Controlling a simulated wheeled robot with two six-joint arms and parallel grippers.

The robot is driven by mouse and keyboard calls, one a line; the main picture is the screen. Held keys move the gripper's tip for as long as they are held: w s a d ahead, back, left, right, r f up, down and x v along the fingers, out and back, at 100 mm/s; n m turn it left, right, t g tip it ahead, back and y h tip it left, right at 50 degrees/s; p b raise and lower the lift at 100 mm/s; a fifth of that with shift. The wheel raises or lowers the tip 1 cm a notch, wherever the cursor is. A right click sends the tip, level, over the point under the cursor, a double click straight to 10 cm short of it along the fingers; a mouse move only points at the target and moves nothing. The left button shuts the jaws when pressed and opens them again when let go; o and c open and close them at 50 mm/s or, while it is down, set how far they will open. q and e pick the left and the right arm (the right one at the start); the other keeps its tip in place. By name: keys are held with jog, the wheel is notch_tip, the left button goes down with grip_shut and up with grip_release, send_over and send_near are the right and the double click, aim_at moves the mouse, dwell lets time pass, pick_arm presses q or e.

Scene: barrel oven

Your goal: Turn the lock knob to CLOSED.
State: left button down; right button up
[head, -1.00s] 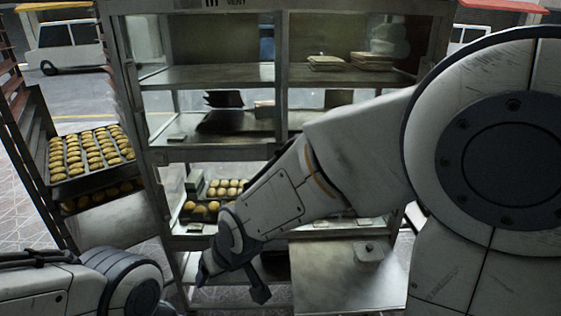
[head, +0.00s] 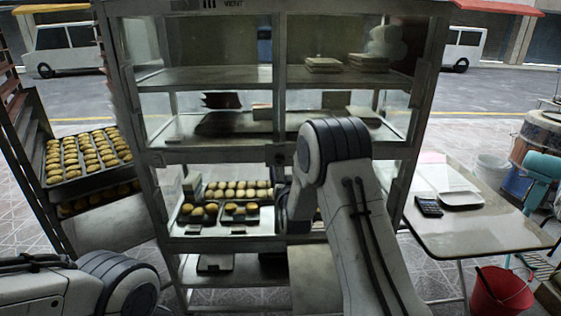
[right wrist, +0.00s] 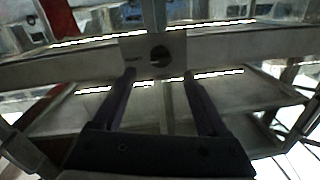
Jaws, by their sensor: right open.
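The lock knob (head: 280,158) is a small dark round piece on the metal crossbar in the middle of the cabinet front. In the right wrist view the knob (right wrist: 160,57) sits on a grey plate (right wrist: 136,46) with a small dark mark on its left; I cannot read it. My right gripper (right wrist: 158,75) is open and empty, its two fingers pointing up at the plate with the knob between and beyond their tips. In the head view my right wrist is just below and right of the knob, its fingers hidden. My left gripper is out of view.
The glass cabinet (head: 150,157) holds trays of pastries (head: 238,190) on a lower shelf. A rack with a pastry tray (head: 88,158) stands left. A table (head: 470,236) with a dark calculator and white tray stands right, with a red bucket (head: 500,290) in front.

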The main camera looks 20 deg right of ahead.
aim_at(280, 161)
jog(key=p+x, duration=0.1)
jog(key=x, duration=0.6)
jog(key=shift+w, duration=0.1)
grip_shut()
